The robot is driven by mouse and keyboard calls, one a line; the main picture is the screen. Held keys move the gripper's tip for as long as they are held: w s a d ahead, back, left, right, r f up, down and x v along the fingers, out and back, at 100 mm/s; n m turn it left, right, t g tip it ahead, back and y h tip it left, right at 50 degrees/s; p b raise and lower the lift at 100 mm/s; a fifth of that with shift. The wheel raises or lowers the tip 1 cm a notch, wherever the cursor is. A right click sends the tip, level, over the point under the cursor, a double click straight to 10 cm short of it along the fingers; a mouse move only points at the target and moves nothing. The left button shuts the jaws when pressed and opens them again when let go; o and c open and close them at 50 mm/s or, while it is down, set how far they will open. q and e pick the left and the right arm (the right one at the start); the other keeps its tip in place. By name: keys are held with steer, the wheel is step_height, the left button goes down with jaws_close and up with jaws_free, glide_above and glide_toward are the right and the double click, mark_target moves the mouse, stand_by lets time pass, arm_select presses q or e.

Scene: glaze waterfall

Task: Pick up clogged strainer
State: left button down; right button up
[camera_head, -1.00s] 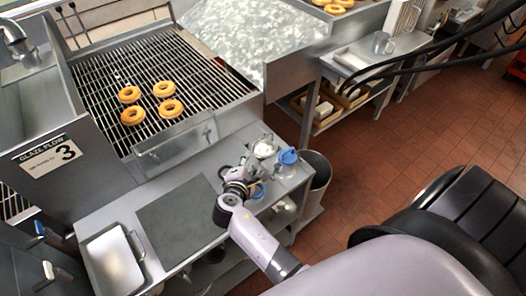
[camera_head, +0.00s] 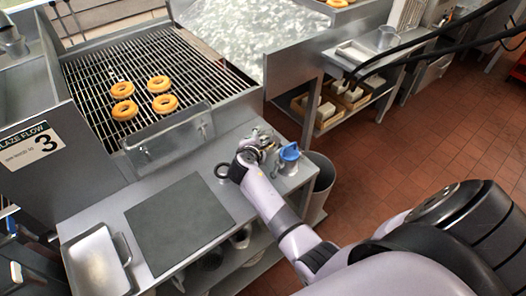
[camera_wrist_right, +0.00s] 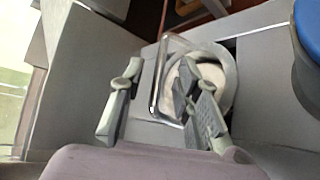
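The strainer (camera_wrist_right: 216,76) is a round metal bowl with pale cream stuff in it and a bent metal loop on its left side in the right wrist view. In the head view it is mostly hidden by my right gripper (camera_head: 257,147), at the back right of the counter. In the wrist view my right gripper (camera_wrist_right: 158,88) is open. Its right finger covers part of the bowl, and the metal loop shows between the fingers. I cannot tell whether they touch it. My left gripper is not in view.
A blue-lidded jug (camera_head: 289,155) stands just right of the strainer. A dark ring (camera_head: 222,170) and grey mat (camera_head: 180,222) lie to the left. A metal tray (camera_head: 97,262) is at front left. Doughnuts (camera_head: 142,97) rest on the rack behind. A bin (camera_head: 318,185) stands beside the counter.

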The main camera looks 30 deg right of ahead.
steer(key=shift+w+d, duration=0.15)
steer(key=shift+w, duration=0.05)
steer(key=shift+s, duration=0.1)
steer(key=shift+c, duration=0.4)
jaws_close()
stand_by(0.4)
